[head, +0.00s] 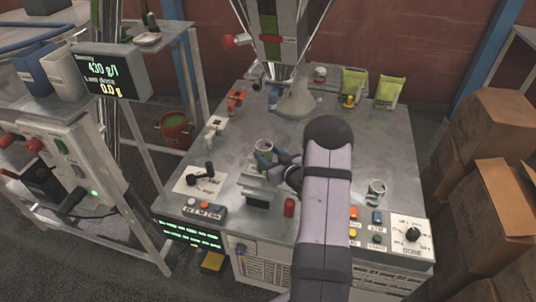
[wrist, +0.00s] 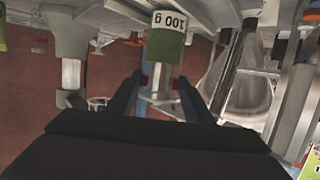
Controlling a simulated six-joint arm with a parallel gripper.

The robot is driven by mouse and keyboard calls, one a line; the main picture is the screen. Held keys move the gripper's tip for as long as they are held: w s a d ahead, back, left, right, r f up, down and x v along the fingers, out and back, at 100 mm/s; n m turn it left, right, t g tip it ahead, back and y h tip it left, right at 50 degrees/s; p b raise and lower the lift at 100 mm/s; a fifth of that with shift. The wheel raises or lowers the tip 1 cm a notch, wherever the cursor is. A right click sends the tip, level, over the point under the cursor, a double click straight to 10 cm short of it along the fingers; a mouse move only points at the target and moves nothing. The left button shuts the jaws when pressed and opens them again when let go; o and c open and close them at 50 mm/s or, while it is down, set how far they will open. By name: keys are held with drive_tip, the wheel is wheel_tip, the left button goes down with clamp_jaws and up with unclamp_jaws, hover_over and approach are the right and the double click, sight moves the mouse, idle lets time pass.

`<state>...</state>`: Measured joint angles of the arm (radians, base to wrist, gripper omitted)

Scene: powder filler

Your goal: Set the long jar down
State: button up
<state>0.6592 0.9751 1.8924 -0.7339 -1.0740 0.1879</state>
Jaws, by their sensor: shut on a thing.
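In the wrist view, which is upside down, the jar (wrist: 167,48) shows a green band and a white "100 g" label. My gripper (head: 268,160) is shut on it, with one dark finger on each side; the fingers also show in the wrist view (wrist: 164,95). I cannot tell whether the jar's base touches the tabletop. My arm hides part of the table to the right of the jar.
The steel table (head: 336,121) has bare room behind the jar. The filler spout (head: 297,102) hangs behind it. A second jar (head: 377,192) stands at right. Green pouches (head: 390,91) stand at the back.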

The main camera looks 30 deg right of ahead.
drive_tip(key=shift+f, duration=0.2)
drive_tip(key=o, duration=1.3)
drive_tip(key=shift+s, duration=0.1)
drive_tip(key=b+v, duration=0.1)
drive_tip(key=v, duration=0.6)
drive_tip(key=shift+r, duration=0.15)
